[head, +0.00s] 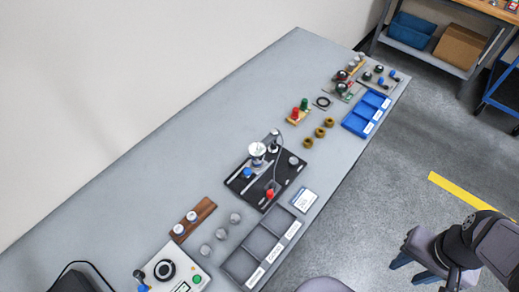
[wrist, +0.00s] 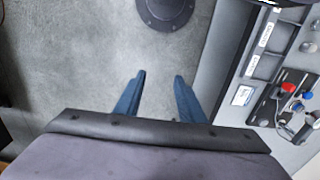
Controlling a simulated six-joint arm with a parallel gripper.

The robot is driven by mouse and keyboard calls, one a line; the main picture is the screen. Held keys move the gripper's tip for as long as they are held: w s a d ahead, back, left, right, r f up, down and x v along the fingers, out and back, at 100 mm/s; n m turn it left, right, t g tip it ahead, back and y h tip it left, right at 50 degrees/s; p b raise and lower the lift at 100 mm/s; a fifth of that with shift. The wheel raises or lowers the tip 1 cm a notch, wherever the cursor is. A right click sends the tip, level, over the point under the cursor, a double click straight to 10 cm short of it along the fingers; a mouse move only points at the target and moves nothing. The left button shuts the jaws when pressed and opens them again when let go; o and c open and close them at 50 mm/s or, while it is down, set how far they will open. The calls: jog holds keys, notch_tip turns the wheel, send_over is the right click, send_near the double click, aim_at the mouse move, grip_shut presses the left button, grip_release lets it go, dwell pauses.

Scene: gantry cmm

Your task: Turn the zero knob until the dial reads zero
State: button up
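A gauge stand on a black plate (head: 240,186) sits mid-table in the head view. It carries a round white-faced dial (head: 257,149), a blue knob (head: 247,172) and a red knob (head: 269,195). I cannot tell which knob is the zero knob, and the dial reading is too small to make out. In the wrist view the red knob (wrist: 288,87) and the blue knob (wrist: 308,95) show at the right edge. My gripper (wrist: 156,78) is open and empty, with blue fingers pointing at the floor. In the head view my gripper (head: 408,264) is off the table, at lower right.
A grey labelled tray (head: 240,262) and a white card (head: 304,200) lie beside the plate. A control box (head: 175,272) stands at lower left. A blue tray (head: 368,112) and small parts are at the far end. Bare floor separates my gripper from the table.

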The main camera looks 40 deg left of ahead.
jog(key=shift+o, duration=0.9)
jog(key=w+a+f+n+t+b, duration=0.1)
jog(key=w+a+f+n+b, duration=0.2)
jog(key=w+a, duration=0.5)
jog(key=n+t+y+b, duration=0.2)
jog(key=t+b, duration=0.1)
jog(key=b, duration=0.6)
send_near(294, 161)
jog(key=shift+p+x, duration=1.1)
jog(key=shift+x, duration=2.7)
jog(key=shift+a+r, duration=0.1)
jog(key=c, duration=1)
